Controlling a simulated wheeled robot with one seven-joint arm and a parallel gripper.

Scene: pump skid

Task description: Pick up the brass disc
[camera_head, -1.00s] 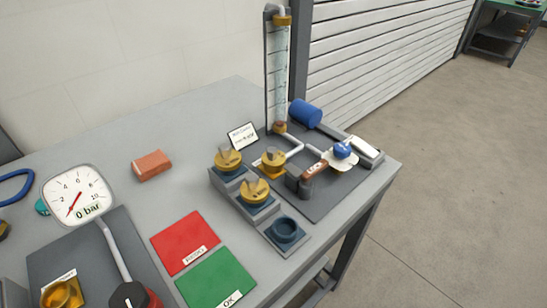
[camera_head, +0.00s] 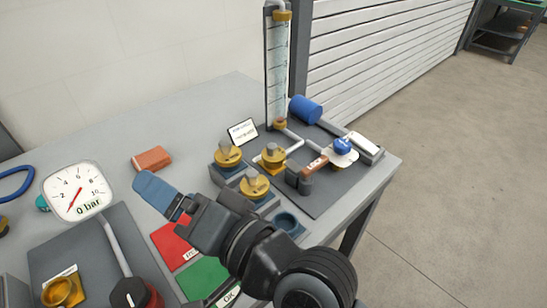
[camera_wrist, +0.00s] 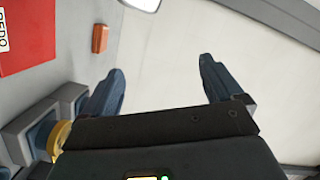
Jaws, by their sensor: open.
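Brass discs with raised grey grips sit in the stepped holder: one at its back (camera_head: 228,155) and one in the middle (camera_head: 255,186). Another brass piece (camera_head: 273,155) with a grip stands on the pipework just right of the holder. I cannot tell which is the task's disc. My gripper (camera_head: 160,194) is above the table, left of the holder, empty. Part of a brass disc (camera_wrist: 58,138) shows at lower left there, outside the fingers.
The holder's front blue socket (camera_head: 287,222) is empty. A red mat (camera_head: 172,242) and a green mat (camera_head: 203,278) lie partly under my arm. An orange block (camera_head: 152,159), a gauge (camera_head: 77,191) and a tall clear tube (camera_head: 278,75) stand nearby.

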